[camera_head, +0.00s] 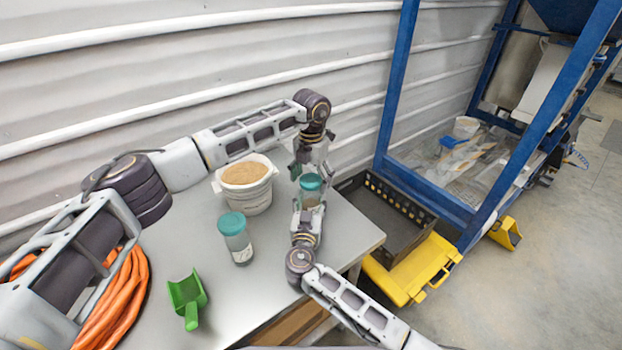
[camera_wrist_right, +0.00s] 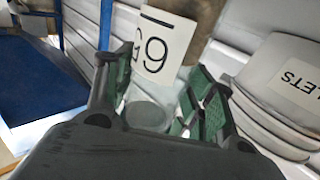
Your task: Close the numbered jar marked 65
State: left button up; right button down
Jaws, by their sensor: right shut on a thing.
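A jar with a teal lid (camera_head: 311,181) and brownish contents stands out near the table's back right, between my two grippers. My right gripper (camera_head: 309,203) reaches it from below in the head view and is shut on its body. In the right wrist view, the green-padded fingers (camera_wrist_right: 160,100) flank a pale round surface (camera_wrist_right: 146,115). A white label (camera_wrist_right: 164,44) there shows a 9-like figure and a partly hidden one, possibly 65 upside down. My left gripper (camera_head: 310,165) is just behind and above the lid; its finger opening is unclear. Whether the lid is seated cannot be told.
A second teal-lidded jar (camera_head: 236,240) stands on the grey table (camera_head: 215,285). A white tub (camera_head: 245,190) of tan material is behind it. A green scoop (camera_head: 187,297) and orange cable (camera_head: 125,300) lie left. A black crate (camera_head: 385,215) and yellow case (camera_head: 412,270) are off the table's right edge.

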pick_arm(q)
jog(key=shift+r, duration=0.1)
dwell(0.3)
notch_tip(320, 180, up, 12)
dwell(0.7)
pick_arm(e)
jog(key=shift+c, duration=2.4)
grip_release()
jog(key=shift+s, duration=0.1)
jog(key=shift+s+a, duration=0.25)
jog(key=shift+s, duration=1.7)
jog(key=shift+s+a, duration=0.2)
jog(key=shift+s, duration=1.75)
jog(key=shift+s+a, duration=0.25)
jog(key=shift+s, duration=1.7)
jog(key=shift+d, duration=0.1)
